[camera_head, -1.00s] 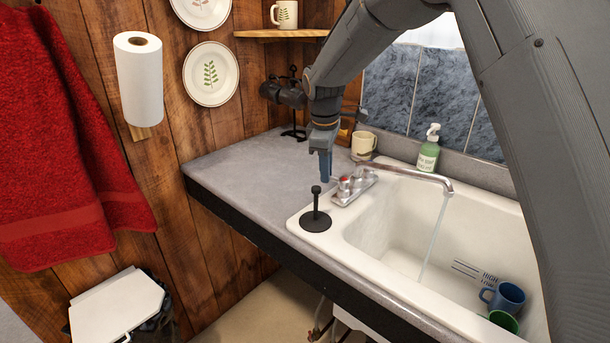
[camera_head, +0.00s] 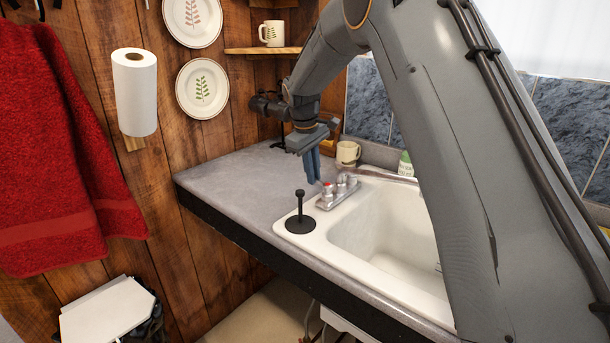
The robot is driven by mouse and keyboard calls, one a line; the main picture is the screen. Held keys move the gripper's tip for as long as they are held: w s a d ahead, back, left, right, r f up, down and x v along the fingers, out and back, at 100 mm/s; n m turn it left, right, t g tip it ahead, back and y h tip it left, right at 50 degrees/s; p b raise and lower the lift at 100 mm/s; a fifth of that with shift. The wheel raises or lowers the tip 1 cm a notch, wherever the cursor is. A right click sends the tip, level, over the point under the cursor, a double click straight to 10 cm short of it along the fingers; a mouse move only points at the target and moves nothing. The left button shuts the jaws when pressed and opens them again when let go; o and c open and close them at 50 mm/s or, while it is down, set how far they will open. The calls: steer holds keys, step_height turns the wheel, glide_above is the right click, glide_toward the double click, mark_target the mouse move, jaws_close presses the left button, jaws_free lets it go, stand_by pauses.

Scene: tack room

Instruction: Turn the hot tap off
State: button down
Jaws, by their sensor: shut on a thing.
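The tap set (camera_head: 338,193) is a chrome fixture on the back left rim of the white sink (camera_head: 312,244). Its hot tap handle (camera_head: 327,188) has a red top. The spout (camera_head: 385,175) reaches right, and its end is hidden behind my arm, so I cannot see whether water runs now. My gripper (camera_head: 314,181) points down with its blue fingers close together at the hot tap handle. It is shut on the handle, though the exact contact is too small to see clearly.
A black plunger-like stand (camera_head: 300,222) is on the sink's left corner, close in front of the taps. A cream mug (camera_head: 347,152) and a green soap bottle (camera_head: 405,165) stand behind. The grey counter (camera_head: 235,185) to the left is clear.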

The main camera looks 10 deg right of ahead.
steer(key=c, duration=1.8)
jaws_free()
steer(key=shift+r, duration=0.1)
steer(key=shift+s+a+r+b, duration=0.15)
steer(key=shift+r+b, duration=0.25)
steer(key=shift+r, duration=0.85)
steer(key=shift+s+a+r+b, duration=0.2)
steer(key=shift+r+b, duration=0.15)
steer(key=shift+r, duration=0.9)
steer(key=shift+s+a+r+b, duration=0.15)
steer(key=shift+r+b, duration=0.25)
steer(key=shift+r, duration=0.85)
